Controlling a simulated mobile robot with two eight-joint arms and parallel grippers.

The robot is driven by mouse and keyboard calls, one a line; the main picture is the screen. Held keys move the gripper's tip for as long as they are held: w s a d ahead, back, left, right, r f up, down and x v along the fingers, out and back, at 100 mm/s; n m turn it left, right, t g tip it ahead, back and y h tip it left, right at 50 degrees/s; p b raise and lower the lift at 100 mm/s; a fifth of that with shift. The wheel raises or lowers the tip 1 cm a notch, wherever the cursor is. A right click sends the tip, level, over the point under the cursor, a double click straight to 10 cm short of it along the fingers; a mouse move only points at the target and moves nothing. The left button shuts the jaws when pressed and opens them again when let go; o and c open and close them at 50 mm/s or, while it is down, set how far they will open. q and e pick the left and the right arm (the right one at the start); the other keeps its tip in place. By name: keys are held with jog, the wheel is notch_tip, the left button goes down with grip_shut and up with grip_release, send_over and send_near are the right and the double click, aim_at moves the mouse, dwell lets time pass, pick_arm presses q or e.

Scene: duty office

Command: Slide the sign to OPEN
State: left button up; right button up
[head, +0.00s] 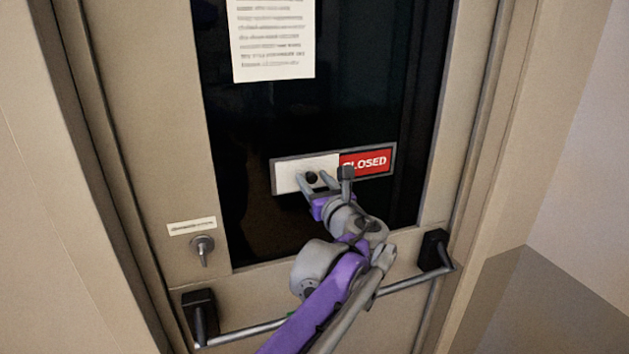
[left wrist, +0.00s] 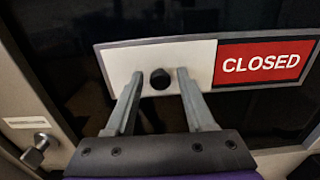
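The sign (head: 381,176) is a grey-framed plate on the dark door glass. Its right part shows a red panel (left wrist: 263,63) reading CLOSED. A white slider cover (head: 287,178) lies over its left part and also shows in the left wrist view (left wrist: 121,63). A black round knob (left wrist: 160,79) stands out from the cover. My left gripper (head: 320,181) is at the cover. Its two fingers are apart, one on each side of the knob (head: 311,178), with a gap on both sides. My right gripper is not in view.
A push bar (head: 400,283) with black end mounts crosses the door below the sign, under my left arm. A paper notice (head: 272,40) hangs above.

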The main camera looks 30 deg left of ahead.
pick_arm(q)
grip_shut()
dwell(1.2)
